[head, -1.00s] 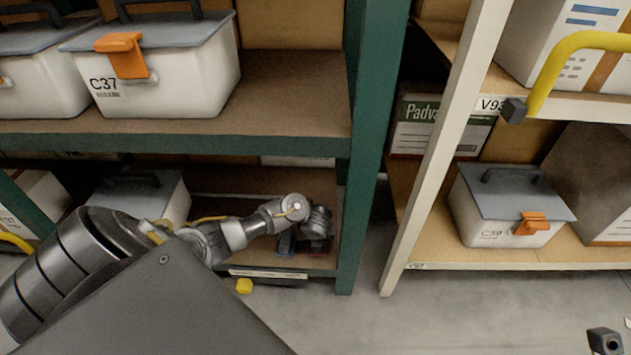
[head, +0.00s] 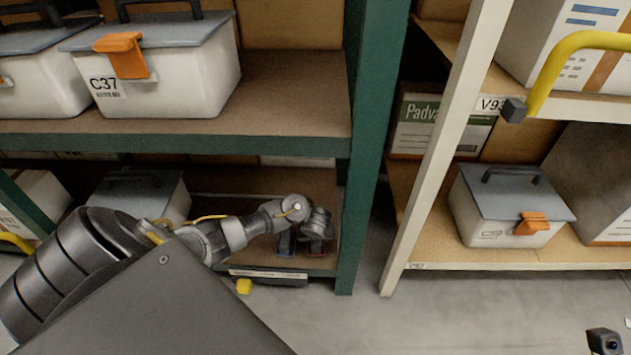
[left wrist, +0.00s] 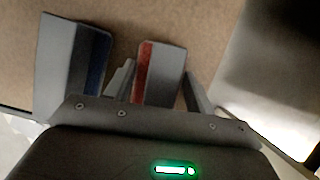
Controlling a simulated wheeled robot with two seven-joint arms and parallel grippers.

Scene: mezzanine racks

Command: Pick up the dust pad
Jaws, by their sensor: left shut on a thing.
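A grey pad with a red edge (left wrist: 162,75) stands between the fingers of my left gripper (left wrist: 158,85) in the left wrist view, on the brown lower shelf. The gripper is shut on it. A similar grey piece with a dark blue edge (left wrist: 75,60) stands just left of the gripper, apart from it. In the head view my left gripper (head: 317,226) reaches down into the lower bay; the red-edged pad (head: 317,248) and the blue-edged piece (head: 286,243) show only in part below it. My right gripper is not in view.
A green rack post (head: 365,150) stands close to the right of the gripper, and the upper shelf edge (head: 180,142) runs above the arm. A grey-lidded bin (head: 145,195) stands left on the lower shelf. A yellow block (head: 244,286) shows below the shelf edge. Floor is clear in front.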

